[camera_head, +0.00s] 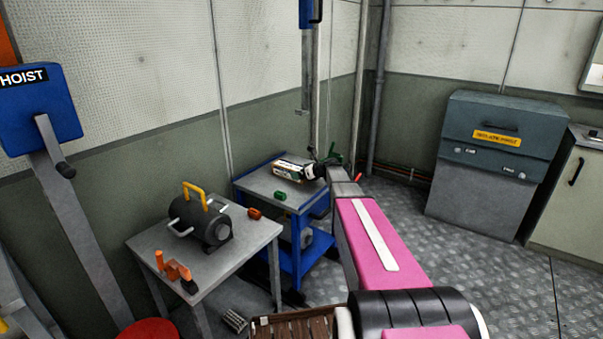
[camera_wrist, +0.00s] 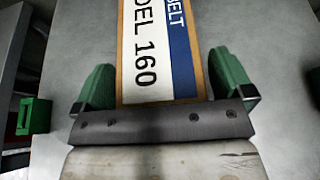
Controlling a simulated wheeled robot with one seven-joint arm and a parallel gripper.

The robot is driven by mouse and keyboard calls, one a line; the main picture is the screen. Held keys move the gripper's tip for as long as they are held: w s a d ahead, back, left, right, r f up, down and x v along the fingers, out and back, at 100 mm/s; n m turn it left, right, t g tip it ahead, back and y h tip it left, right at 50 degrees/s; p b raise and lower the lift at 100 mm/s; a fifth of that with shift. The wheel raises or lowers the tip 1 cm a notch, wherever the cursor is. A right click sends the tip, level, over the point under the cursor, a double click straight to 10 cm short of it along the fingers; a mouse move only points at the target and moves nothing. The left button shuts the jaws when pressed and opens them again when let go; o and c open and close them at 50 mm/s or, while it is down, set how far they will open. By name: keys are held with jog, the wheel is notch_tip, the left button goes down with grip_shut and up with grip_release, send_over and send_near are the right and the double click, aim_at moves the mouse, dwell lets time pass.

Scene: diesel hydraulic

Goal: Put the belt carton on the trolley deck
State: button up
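The belt carton (camera_head: 288,172) is white, dark and tan. In the wrist view the carton (camera_wrist: 145,50) shows "BELT" and "160" lettering and a blue stripe. In the head view my gripper (camera_head: 318,169) is at the carton's right end. The blue trolley (camera_head: 297,262) has a grey deck (camera_head: 256,184) directly under the carton. I cannot tell whether the carton rests on the deck or is held just above it.
A small green block (camera_head: 280,196) lies on the deck in front of the carton. A grey table (camera_head: 214,264) at the left holds a motor (camera_head: 205,225), a red block (camera_head: 255,213) and an orange part (camera_head: 177,271). A wall stands behind the trolley.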

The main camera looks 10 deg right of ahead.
jog(key=shift+r, duration=0.1)
jog(key=shift+s+d+r, duration=0.1)
jog(key=v, duration=1.1)
jog(key=shift+s+d+r, duration=0.1)
jog(key=shift+s+r, duration=0.05)
jog(key=shift+d, duration=0.15)
jog(key=shift+s, duration=0.1)
